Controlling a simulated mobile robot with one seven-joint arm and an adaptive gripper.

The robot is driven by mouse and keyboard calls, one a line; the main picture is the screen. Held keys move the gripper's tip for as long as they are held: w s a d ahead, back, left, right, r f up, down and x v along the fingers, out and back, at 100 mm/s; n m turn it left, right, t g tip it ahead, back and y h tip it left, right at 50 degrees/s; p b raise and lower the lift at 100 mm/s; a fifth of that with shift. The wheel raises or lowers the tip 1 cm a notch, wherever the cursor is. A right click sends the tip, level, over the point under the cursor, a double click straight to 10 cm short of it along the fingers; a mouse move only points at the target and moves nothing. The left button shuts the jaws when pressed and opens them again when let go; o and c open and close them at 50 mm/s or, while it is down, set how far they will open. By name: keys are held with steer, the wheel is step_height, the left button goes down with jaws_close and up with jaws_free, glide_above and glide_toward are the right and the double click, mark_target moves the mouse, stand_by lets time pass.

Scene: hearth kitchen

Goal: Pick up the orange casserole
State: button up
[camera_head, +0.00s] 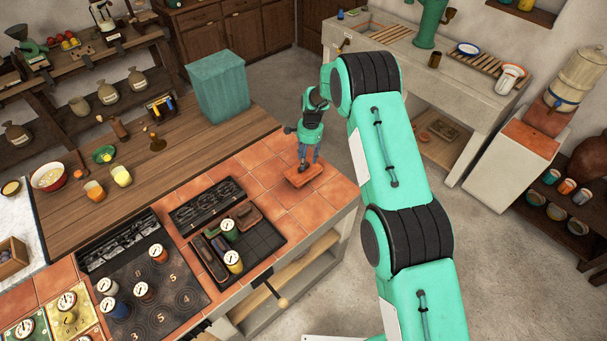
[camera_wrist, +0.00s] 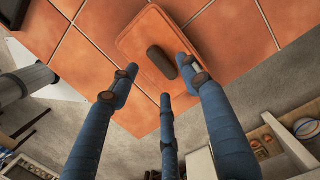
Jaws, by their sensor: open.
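The orange casserole (camera_head: 312,178) is a low block with rounded corners near the right corner of the tiled counter. In the wrist view the orange casserole (camera_wrist: 150,28) shows its top with a dark oblong handle (camera_wrist: 161,62) in the middle. My gripper (camera_head: 303,160) points down just over it, with blue fingers. In the wrist view my gripper (camera_wrist: 162,76) is open, its fingertips spread around the handle's near end. Nothing is held. I cannot tell whether the fingertips touch the casserole. The fingers hide part of its near side.
Left of the casserole is a dark recessed tray (camera_head: 262,238) with jars and blocks. A teal box (camera_head: 217,86) stands on the wooden counter behind. Bare tiles (camera_head: 265,170) lie beside the casserole. The counter's edge and open floor (camera_head: 480,230) are to the right.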

steer(key=shift+s+a+f, duration=0.1)
steer(key=shift+a+f, duration=0.05)
steer(key=shift+f, duration=0.85)
steer(key=shift+s+a+f, duration=0.1)
steer(key=shift+f, duration=0.9)
steer(key=shift+r, duration=0.1)
jaws_close()
